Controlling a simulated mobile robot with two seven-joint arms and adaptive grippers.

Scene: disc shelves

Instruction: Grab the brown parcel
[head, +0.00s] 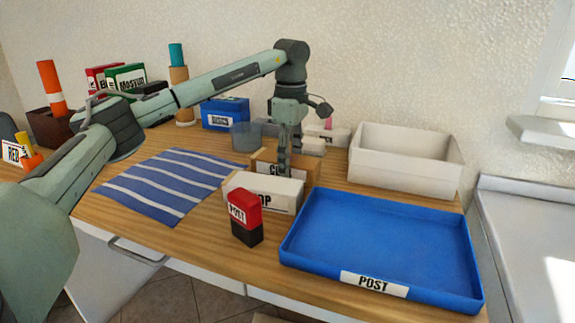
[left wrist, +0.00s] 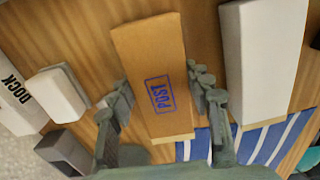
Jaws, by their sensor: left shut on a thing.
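The brown parcel (head: 311,172) stands on the wooden table, behind a white box (head: 262,190). Its front bears a label partly hidden by my gripper. In the left wrist view the parcel (left wrist: 150,55) shows a blue POST stamp and lies between my two fingers. My left gripper (head: 284,168) reaches down onto the parcel from above; its fingers (left wrist: 163,98) are shut on it, one on each side. I cannot tell whether the parcel is clear of the table. My right gripper is not in view.
A blue tray (head: 376,283) labelled POST lies at the front right, empty. A white open bin (head: 405,175) stands behind it. A red and black box (head: 245,218) stands near the front edge.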

